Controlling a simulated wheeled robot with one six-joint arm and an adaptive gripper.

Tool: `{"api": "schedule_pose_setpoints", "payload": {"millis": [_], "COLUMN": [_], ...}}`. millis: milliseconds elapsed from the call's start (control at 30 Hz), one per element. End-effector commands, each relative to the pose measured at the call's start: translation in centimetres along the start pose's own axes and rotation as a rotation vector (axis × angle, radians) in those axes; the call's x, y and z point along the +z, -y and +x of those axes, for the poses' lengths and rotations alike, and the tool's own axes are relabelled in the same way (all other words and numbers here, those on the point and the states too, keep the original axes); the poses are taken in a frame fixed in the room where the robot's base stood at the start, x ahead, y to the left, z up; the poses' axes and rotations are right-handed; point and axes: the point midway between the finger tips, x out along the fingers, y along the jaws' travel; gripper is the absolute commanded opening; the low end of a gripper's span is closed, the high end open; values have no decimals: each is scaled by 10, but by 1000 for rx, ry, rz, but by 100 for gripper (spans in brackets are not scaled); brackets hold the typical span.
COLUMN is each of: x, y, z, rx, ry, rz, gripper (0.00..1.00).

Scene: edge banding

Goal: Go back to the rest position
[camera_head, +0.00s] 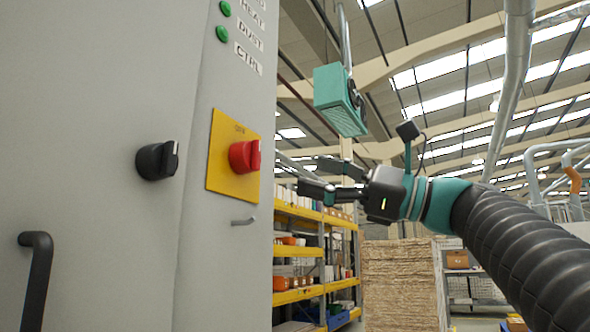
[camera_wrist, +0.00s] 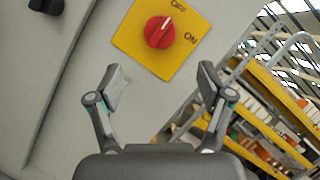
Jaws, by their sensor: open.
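My gripper (camera_head: 322,178) is open and empty in front of the grey control cabinet (camera_head: 95,90), to the right of its front in the head view. Its two fingers also show spread apart in the wrist view (camera_wrist: 160,85). The red rotary switch (camera_head: 244,155) sits on a yellow plate (camera_head: 222,180) on the cabinet. In the wrist view the red switch (camera_wrist: 160,32) lies beyond the fingertips, apart from them. The plate there reads OFF and ON, and the knob's white mark points toward the OFF side.
A black knob (camera_head: 157,160), a black handle (camera_head: 36,280) and green lights (camera_head: 222,33) are on the cabinet. Yellow shelving (camera_head: 300,295) with boxes and a stack of boards (camera_head: 400,285) stand behind. A teal box (camera_head: 340,98) hangs above my gripper.

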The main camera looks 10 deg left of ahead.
Motion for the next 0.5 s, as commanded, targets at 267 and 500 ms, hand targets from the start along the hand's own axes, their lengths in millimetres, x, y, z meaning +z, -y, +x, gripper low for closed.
{"api": "schedule_pose_setpoints", "payload": {"millis": [267, 500], "x": [0, 0], "y": [0, 0], "z": [-11, -11], "rx": [0, 0], "ry": [1, 1], "rz": [0, 1], "gripper": [79, 79]}}
